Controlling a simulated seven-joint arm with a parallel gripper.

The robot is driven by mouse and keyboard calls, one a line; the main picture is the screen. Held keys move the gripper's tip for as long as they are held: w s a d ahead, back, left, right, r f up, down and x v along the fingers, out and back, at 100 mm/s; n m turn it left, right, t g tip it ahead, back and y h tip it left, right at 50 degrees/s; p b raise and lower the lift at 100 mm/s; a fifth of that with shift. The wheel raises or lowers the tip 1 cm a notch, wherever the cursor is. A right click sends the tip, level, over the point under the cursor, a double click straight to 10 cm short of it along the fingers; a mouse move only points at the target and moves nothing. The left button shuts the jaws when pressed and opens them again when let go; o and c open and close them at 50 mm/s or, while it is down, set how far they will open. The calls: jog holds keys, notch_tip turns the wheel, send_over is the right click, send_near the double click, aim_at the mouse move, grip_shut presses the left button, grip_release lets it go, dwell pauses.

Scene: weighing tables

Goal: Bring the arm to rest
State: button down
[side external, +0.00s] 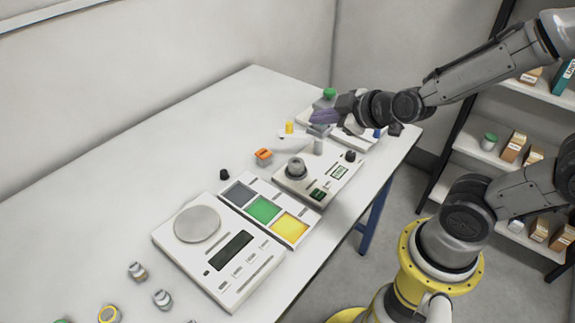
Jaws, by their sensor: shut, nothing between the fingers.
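My gripper (323,117) hangs above the far right part of the white table (100,205). Its purple-grey fingers are shut and hold nothing. A device with a round knob and small green displays (318,180) stands just below and in front of it. I cannot tell how high above the table the fingers are.
A scale with a round pan (198,224) and a tray with grey, green and yellow squares (264,208) stand nearer. An orange block (263,155), a yellow piece (289,127) and a green-topped item (329,93) lie around. Shelves (500,150) stand right.

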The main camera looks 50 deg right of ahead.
jog(key=s+a+r+m+g+y, duration=0.2)
jog(key=s+a+r, duration=0.2)
jog(key=s+r, duration=0.4)
jog(key=s+d+f+m+g, duration=0.1)
jog(key=s+f+m+g, duration=0.2)
jog(key=s, duration=0.6)
jog(key=shift+m+g, duration=0.3)
jog(key=shift+g, duration=0.1)
